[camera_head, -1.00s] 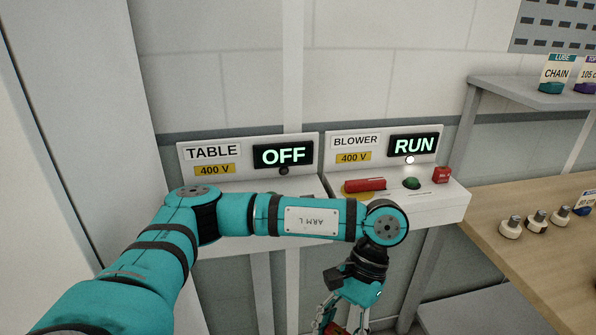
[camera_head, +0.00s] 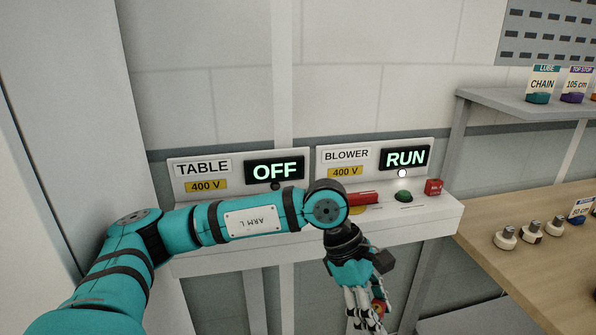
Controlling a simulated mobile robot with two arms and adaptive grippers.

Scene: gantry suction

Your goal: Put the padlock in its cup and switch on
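My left gripper (camera_head: 368,312) hangs below the front of the blower box, fingers pointing down at the bottom of the view. The table panel (camera_head: 203,168) shows OFF with a dark lamp. My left arm covers its controls. The blower panel (camera_head: 346,155) shows RUN with a lit white lamp. I cannot make out a cup. My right gripper is out of view.
A wooden bench (camera_head: 530,262) on the right carries several small knobbed pieces (camera_head: 506,237). A grey shelf (camera_head: 510,105) above it holds labelled holders. A pale cabinet side (camera_head: 70,110) stands close on the left. Open space lies below the control boxes.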

